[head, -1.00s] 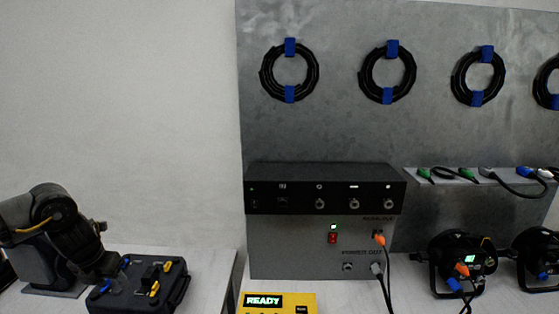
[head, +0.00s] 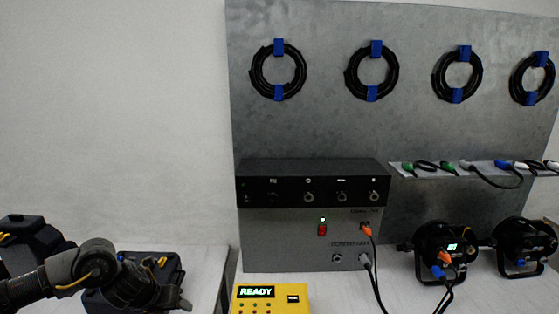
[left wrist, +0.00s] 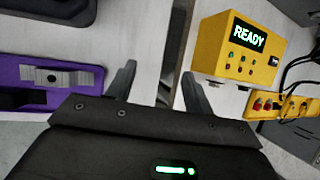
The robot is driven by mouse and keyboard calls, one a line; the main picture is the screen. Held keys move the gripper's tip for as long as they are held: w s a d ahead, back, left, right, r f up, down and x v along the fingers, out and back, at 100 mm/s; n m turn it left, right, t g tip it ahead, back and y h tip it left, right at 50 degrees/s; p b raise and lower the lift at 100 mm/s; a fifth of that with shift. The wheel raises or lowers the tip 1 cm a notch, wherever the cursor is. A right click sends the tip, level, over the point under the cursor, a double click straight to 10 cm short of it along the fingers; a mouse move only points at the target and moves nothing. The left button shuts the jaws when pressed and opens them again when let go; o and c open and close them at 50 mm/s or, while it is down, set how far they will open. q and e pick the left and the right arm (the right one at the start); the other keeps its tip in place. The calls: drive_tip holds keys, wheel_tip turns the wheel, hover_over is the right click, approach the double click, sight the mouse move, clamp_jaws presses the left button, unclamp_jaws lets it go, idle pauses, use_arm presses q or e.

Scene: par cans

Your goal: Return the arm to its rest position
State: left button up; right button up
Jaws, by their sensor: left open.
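My left arm comes in at the lower left of the head view. Its left gripper (left wrist: 160,88) shows in the left wrist view with two dark fingers apart and nothing between them. In the head view, the hand is low, in front of the black case (head: 150,262) and covering part of it; I cannot tell whether they touch. My right gripper is in neither current view.
A yellow box (head: 272,296) reading READY also shows in the left wrist view (left wrist: 236,50), beside a yellow socket strip (left wrist: 285,106). A purple holder (left wrist: 75,95) lies left. Behind stand a grey power unit (head: 290,240) and two par cans (head: 446,250), (head: 525,246).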

use_arm(q)
drive_tip(key=s+d+f+n+t+h, duration=0.2)
drive_tip(key=s+d+n, duration=0.4)
drive_tip(key=d, duration=0.4)
drive_tip(key=s+d+f+n+t+h, duration=0.1)
drive_tip(key=s+d+n+t+h, duration=0.1)
drive_tip(key=s+d+n, duration=0.6)
drive_tip(key=s+a+f+n+g+y, duration=0.3)
drive_tip(key=s+a+f+n, duration=0.3)
drive_tip(key=s+n, duration=0.4)
drive_tip(key=s+a+f+n+g+y, duration=0.3)
drive_tip(key=s+a+f+n, duration=0.1)
drive_tip(key=s+a+n, duration=0.55)
wheel_tip(320, 180, down, 27)
drive_tip(key=s, duration=0.2)
drive_tip(key=s+a+f+g, duration=0.2)
drive_tip(key=s+f, duration=1.1)
drive_tip(key=s, duration=0.2)
drive_tip(key=shift+s+f+y, duration=0.3)
